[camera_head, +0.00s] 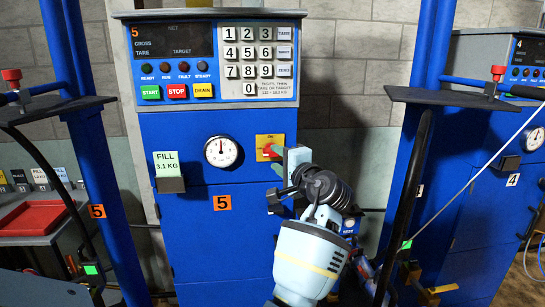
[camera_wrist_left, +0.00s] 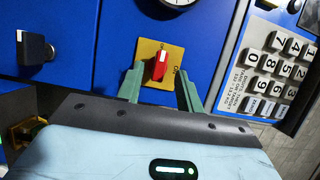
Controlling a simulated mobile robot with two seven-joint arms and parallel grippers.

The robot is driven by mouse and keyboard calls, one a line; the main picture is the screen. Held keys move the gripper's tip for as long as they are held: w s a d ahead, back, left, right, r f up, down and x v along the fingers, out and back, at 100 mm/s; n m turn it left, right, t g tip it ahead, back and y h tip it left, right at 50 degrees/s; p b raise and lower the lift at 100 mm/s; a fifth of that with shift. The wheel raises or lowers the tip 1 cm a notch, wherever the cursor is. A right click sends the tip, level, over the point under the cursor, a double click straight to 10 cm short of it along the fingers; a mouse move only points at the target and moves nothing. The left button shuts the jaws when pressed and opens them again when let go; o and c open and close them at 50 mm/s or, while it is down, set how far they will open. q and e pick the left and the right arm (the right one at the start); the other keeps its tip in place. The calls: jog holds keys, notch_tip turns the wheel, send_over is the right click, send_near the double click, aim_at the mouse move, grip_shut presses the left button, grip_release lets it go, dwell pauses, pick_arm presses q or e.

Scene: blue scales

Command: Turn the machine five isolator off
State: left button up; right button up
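Machine five's blue panel (camera_head: 200,250) bears an orange label 5 (camera_head: 222,202). Its isolator has a yellow plate (camera_head: 275,140) and a red handle (camera_head: 268,151), partly hidden by my gripper in the head view. In the left wrist view the red handle (camera_wrist_left: 159,68) has a white mark and stands on the yellow plate (camera_wrist_left: 148,48); "ON" is printed at the plate's right side. My left gripper (camera_head: 282,168) is at the isolator. In the wrist view its green fingers (camera_wrist_left: 160,87) are open, one on each side of the handle, with gaps visible. My right gripper is not in view.
Left of the isolator are a round gauge (camera_head: 221,151) and a FILL 3.1 KG card (camera_head: 166,164) above a dark block. A keypad (camera_head: 258,58) and START, STOP and DRAIN buttons (camera_head: 177,91) are above. Machine four (camera_head: 490,190) stands right; a red tray (camera_head: 33,218) lies left.

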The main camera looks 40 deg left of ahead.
pick_arm(q)
jog(key=v, duration=0.2)
jog(key=shift+s+d, duration=0.1)
jog(key=shift+d, duration=0.3)
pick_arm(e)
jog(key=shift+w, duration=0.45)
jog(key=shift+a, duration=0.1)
